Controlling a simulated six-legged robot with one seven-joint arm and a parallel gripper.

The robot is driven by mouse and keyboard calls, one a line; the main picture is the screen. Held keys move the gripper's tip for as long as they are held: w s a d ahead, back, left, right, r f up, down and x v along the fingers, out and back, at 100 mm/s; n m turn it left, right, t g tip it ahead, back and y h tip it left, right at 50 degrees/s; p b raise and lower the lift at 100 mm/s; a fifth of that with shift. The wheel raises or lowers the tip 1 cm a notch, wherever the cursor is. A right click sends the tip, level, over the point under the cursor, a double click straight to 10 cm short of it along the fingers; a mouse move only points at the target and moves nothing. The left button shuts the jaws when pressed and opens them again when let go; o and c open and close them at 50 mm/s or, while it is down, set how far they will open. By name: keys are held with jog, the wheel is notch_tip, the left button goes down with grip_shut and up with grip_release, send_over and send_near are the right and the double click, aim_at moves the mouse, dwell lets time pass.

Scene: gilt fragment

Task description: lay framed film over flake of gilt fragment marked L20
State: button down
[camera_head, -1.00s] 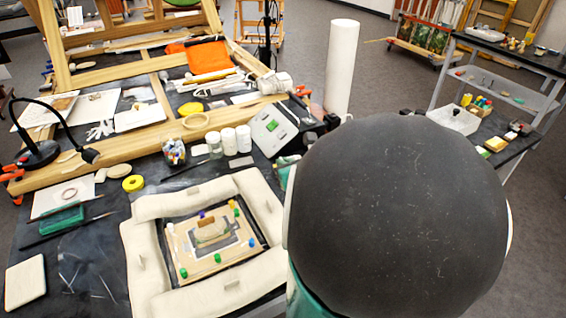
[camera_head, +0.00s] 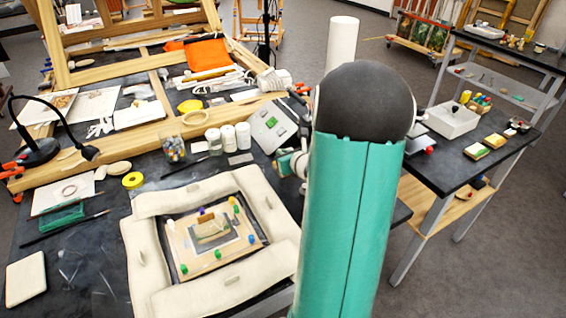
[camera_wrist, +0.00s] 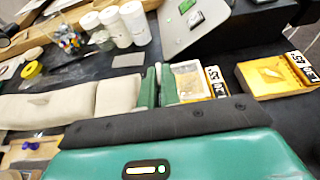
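A gold-yellow fragment (camera_wrist: 268,76) with another label lies farther right. My gripper's two green fingers (camera_wrist: 158,88) are close together, with a thin light strip between them. Whether they hold it is unclear.
A padded cream border (camera_head: 155,270) surrounds a board with coloured pins, left of my arm. White jars (camera_head: 228,138) and a grey sloped device (camera_head: 268,128) stand behind. A side table (camera_head: 450,165) with a white tray (camera_head: 452,120) is at right.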

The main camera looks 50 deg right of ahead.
jog(key=shift+w+d+f, duration=0.25)
jog(key=shift+f, duration=0.2)
jog(key=shift+w+d+f, duration=0.25)
jog(key=shift+f, duration=1.65)
jog(key=shift+f, duration=0.15)
jog(key=c, duration=1.6)
grip_release()
